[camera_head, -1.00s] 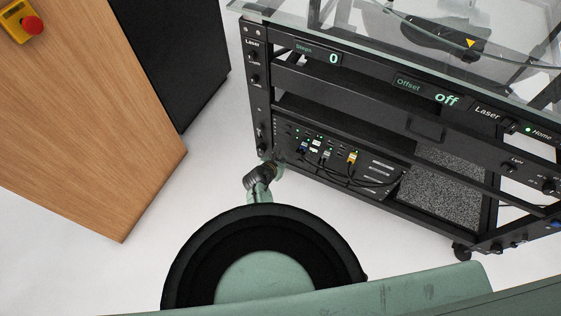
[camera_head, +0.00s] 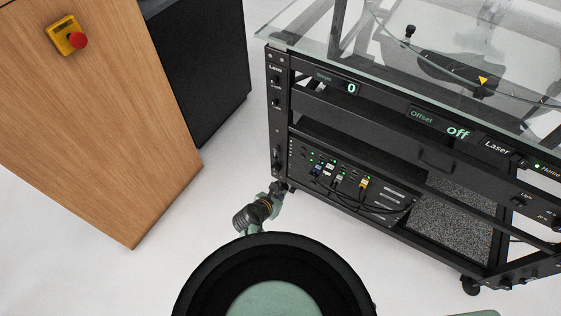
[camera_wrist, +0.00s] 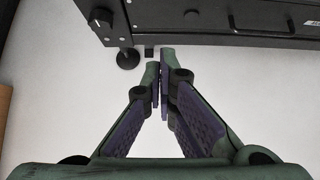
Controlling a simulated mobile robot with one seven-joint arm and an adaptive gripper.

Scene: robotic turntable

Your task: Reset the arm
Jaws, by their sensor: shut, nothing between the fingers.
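My gripper (camera_wrist: 160,75) shows in the wrist view with its two green and purple fingers together at the tips, shut and empty. It hangs over the pale floor, and its tips point toward the lower edge of the black turntable rack (camera_wrist: 200,20). In the head view, part of my arm shows at the bottom, and a small dark and green part of it shows beside the rack's lower left corner. My fingertips cannot be made out there. The black rack (camera_head: 350,112) stands at the right with a glass top, displays reading "0" and "off", and cables on a lower shelf.
A wooden cabinet (camera_head: 115,120) with a red emergency button (camera_head: 78,40) on a yellow box stands at the left. A black panel (camera_head: 195,70) adjoins it. Pale floor (camera_head: 215,195) lies free between cabinet and rack. The rack has casters (camera_head: 470,285).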

